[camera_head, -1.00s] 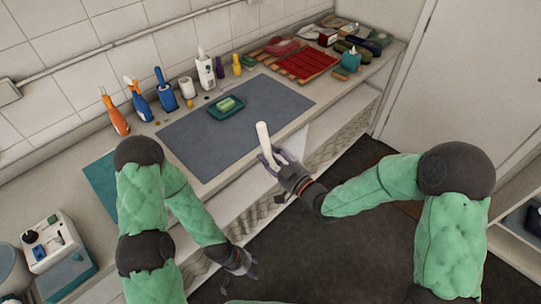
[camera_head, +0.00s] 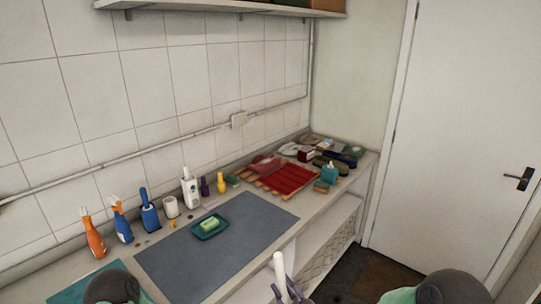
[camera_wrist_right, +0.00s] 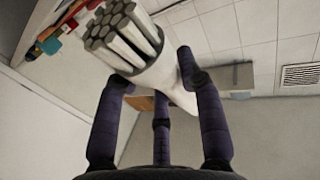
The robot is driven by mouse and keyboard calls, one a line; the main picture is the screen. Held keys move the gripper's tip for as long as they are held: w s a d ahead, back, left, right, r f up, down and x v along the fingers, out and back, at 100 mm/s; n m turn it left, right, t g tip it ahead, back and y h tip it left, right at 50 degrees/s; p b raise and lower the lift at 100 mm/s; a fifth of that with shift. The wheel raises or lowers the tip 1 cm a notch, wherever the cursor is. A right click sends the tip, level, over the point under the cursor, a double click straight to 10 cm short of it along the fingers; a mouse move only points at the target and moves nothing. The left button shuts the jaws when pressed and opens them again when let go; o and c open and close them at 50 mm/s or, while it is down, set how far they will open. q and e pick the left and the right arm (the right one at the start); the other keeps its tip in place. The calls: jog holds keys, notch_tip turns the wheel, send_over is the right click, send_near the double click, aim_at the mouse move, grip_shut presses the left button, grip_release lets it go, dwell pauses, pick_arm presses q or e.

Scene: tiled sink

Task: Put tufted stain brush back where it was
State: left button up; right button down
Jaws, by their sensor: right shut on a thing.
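The tufted stain brush (camera_head: 281,272) is a white handled brush, upright at the bottom edge of the head view. In the right wrist view the brush (camera_wrist_right: 128,42) shows a round head of grey-tipped tufts. My right gripper (camera_head: 287,293) is shut on the brush, in front of the counter's front edge; its dark fingers (camera_wrist_right: 160,90) close around the white body in the wrist view. My left gripper is not in view.
A grey mat (camera_head: 215,245) on the counter holds a teal soap dish (camera_head: 210,228). A shelf (camera_head: 220,7) hangs above.

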jog(key=s+d+f+m+t+h, duration=0.1)
jog(key=s+d+f+m+h, duration=0.2)
jog(key=d, duration=0.4)
jog(key=s+d+f+m+t+h, duration=0.1)
jog(key=d+f+m+h, duration=0.2)
jog(key=d+h, duration=0.3)
jog(key=s+d+f, duration=0.1)
jog(key=s+f, duration=0.3)
jog(key=f, duration=0.1)
jog(key=shift+s+d+f+y, duration=0.15)
jog(key=shift+s+f+y, duration=0.05)
jog(key=shift+f+y, duration=0.15)
dwell(0.6)
